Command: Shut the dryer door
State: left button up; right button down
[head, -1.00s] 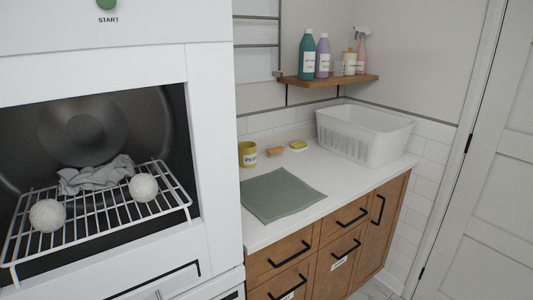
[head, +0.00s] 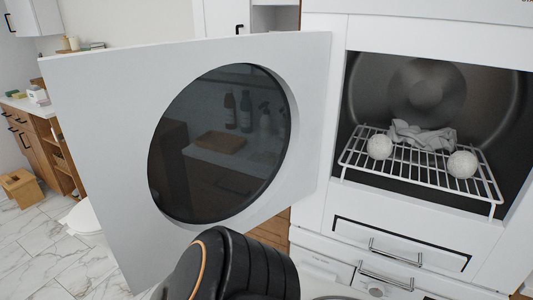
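The dryer (head: 335,120) is white and stands at the right of the head view, its square opening uncovered. The dryer door (head: 110,110) stands wide open to the left of the opening, a white panel with a round dark window (head: 220,145). Inside the dryer are a wire rack (head: 410,172), a crumpled grey cloth (head: 422,136) and two pale balls (head: 380,146). A black part of my own body shows at the bottom middle, below the door. Neither gripper is in view.
A white drawer front (head: 400,243) and a handle lie below the dryer opening. At the far left are a wooden cabinet (head: 30,140), a small wooden stool (head: 22,187) and a white rounded fixture (head: 85,217). The marble floor (head: 45,245) between them is clear.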

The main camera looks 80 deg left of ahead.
aim_at(168, 142)
jog(key=k+j+u, duration=0.1)
jog(key=k+u, duration=0.2)
jog(key=k, duration=0.55)
jog(key=k+j+u, duration=0.1)
jog(key=j, duration=0.2)
jog(key=k+j+u, duration=0.1)
jog(key=j, duration=0.2)
jog(key=k+j, duration=0.1)
jog(key=j, duration=0.2)
jog(key=i+j+u, duration=0.1)
jog(key=j, duration=0.35)
jog(key=i+j+u, duration=0.15)
jog(key=j, duration=0.3)
jog(key=i+j+z, duration=0.25)
jog(key=j+z, duration=0.25)
jog(key=j, duration=0.15)
